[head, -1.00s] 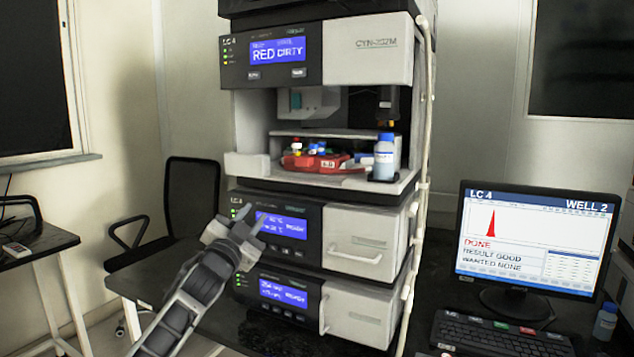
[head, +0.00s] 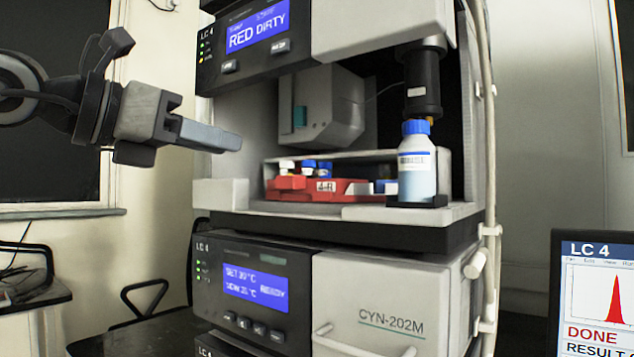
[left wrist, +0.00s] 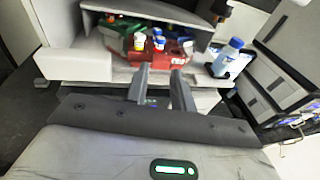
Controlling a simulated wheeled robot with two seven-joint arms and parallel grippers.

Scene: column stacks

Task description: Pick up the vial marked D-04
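Several small capped vials (head: 308,167) stand in a red tray (head: 325,190) inside the open bay of the instrument stack. They have white and blue caps, and they also show in the left wrist view (left wrist: 158,40). Their marks are too small to read, so I cannot tell which is D-04. My left gripper (head: 232,138) is at the left of the bay opening, higher than the tray and outside it. In the left wrist view its two fingers (left wrist: 160,72) are apart with nothing between them, pointing at the red tray. My right gripper is in neither view.
A blue-capped bottle (head: 417,165) stands in a holder at the bay's right, under a dark cylinder (head: 422,85). A grey block (head: 325,105) hangs over the tray. The bay's front ledge (head: 222,193) edges the opening. A monitor (head: 597,290) stands at the lower right.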

